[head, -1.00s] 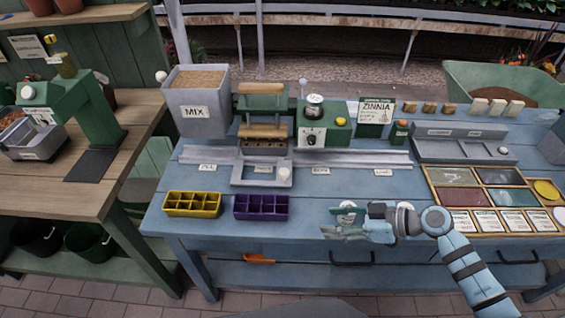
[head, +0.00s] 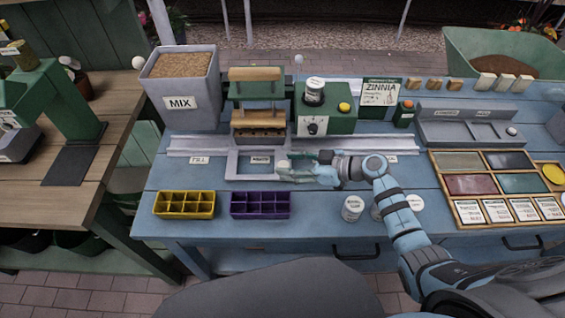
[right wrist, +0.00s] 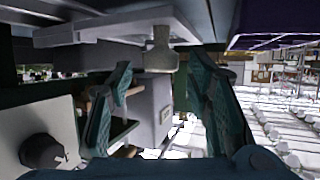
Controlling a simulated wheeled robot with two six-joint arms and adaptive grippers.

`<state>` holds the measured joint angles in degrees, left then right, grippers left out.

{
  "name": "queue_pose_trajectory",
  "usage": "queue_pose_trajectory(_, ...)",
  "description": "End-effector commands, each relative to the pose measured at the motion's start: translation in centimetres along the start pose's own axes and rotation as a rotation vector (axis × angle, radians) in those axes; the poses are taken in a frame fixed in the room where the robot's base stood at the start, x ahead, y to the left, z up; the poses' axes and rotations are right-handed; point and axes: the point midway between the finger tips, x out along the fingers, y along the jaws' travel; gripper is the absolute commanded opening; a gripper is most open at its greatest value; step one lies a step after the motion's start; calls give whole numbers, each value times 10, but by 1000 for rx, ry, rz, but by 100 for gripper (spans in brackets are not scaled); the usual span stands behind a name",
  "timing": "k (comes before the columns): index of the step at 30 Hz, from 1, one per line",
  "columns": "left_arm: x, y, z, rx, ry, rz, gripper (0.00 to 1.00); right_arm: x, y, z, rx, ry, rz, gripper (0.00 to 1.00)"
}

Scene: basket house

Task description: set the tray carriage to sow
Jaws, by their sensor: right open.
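The tray carriage (head: 232,166) is a grey open frame on the pale rail (head: 188,146). It stands at the second label (head: 260,160), below the green press with wooden bars (head: 257,74). The carriage has a pale knob (right wrist: 158,50) at its right front. My right gripper (head: 287,168) is open at this knob. In the right wrist view the fingers (right wrist: 160,68) stand apart on either side of the knob; whether they touch it is unclear. The fill label (head: 199,160) is left. My left gripper is out of view.
A yellow cell tray (head: 184,204) and a purple cell tray (head: 260,205) lie in front of the rail. White-lidded jars (head: 352,208) stand near my arm. A green dial unit (head: 326,110) and the MIX bin (head: 181,102) stand behind the rail.

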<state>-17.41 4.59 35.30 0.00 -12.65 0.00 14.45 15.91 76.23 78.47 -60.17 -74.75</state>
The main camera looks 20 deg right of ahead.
Motion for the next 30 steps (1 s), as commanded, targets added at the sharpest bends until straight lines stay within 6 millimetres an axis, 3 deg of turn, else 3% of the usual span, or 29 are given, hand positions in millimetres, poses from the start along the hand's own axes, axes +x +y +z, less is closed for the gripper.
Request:
queue_pose_trajectory(6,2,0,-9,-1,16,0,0,27,0,0,0,0,-2,45)
queue_pose_trajectory(14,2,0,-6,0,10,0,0,29,0,0,-1,0,-1,45)
queue_pose_trajectory(23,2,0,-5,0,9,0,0,29,0,0,-1,0,-1,0)
queue_pose_trajectory(30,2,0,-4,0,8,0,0,29,0,0,-1,0,-1,0)
